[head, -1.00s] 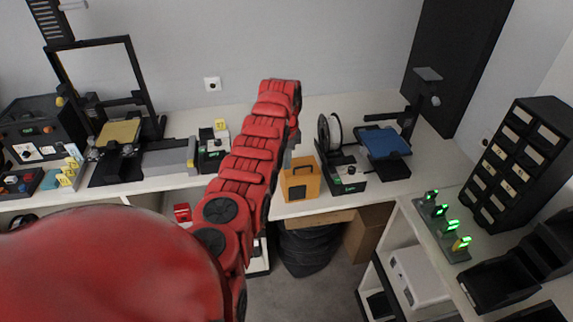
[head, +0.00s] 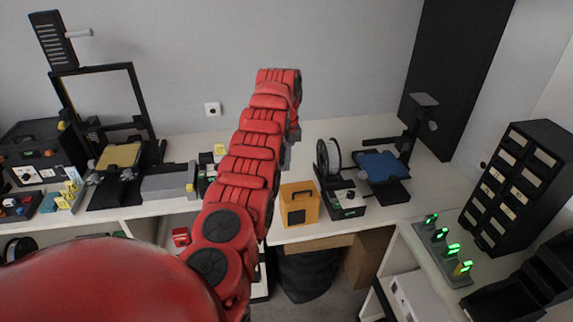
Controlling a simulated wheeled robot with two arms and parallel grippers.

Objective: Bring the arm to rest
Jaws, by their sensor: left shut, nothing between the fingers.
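My red left arm rises through the middle of the head view and bends over at the top. Its left gripper (head: 287,157) is mostly hidden behind the arm links; only a small grey part shows beside them, above the bench. It is shut and holds nothing. My right gripper is out of view.
The white bench (head: 232,128) runs along the wall. An orange box (head: 299,203) stands near its front edge, close to the arm in the picture. A printer with a blue plate (head: 382,165) is to the right, one with a yellow plate (head: 119,157) to the left. A black drawer cabinet (head: 518,187) stands far right.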

